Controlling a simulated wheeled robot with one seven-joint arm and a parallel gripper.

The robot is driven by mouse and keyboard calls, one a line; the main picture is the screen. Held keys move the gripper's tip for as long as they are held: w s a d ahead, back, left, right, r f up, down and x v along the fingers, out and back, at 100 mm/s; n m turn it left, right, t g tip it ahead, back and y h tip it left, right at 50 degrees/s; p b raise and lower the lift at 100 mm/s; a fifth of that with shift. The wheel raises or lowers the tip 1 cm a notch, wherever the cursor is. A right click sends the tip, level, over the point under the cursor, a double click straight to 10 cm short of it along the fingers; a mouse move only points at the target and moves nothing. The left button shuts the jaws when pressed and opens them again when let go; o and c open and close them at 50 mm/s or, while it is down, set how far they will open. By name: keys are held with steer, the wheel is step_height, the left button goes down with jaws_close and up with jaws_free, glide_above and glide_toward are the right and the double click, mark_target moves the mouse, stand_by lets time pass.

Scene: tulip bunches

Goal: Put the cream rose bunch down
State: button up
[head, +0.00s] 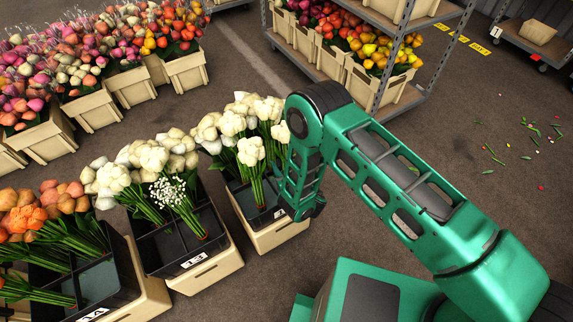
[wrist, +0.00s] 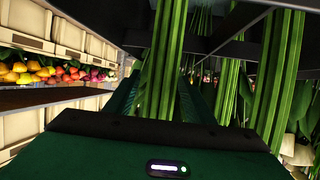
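A cream rose bunch (head: 251,152) stands upright in the right-hand black-topped crate (head: 278,236), its stems reaching down into a compartment. More cream blooms crowd behind it. My gripper is low at that crate's right side, and the arm hides most of it in the head view. In the wrist view my gripper (wrist: 161,95) has its two dark green fingers on either side of a bundle of green stems (wrist: 166,50). The blooms of that bundle are out of that view. Whether the fingers press on the stems I cannot tell.
Another stem bundle (wrist: 275,75) stands close on the right in the wrist view. A middle crate (head: 205,270) holds cream bunches and small white flowers, with some empty compartments. A metal rack (head: 283,47) of flower crates stands behind.

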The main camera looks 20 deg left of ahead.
steer(key=v, duration=1.2)
stand_by(1.2)
steer(key=shift+w+d+r, duration=0.1)
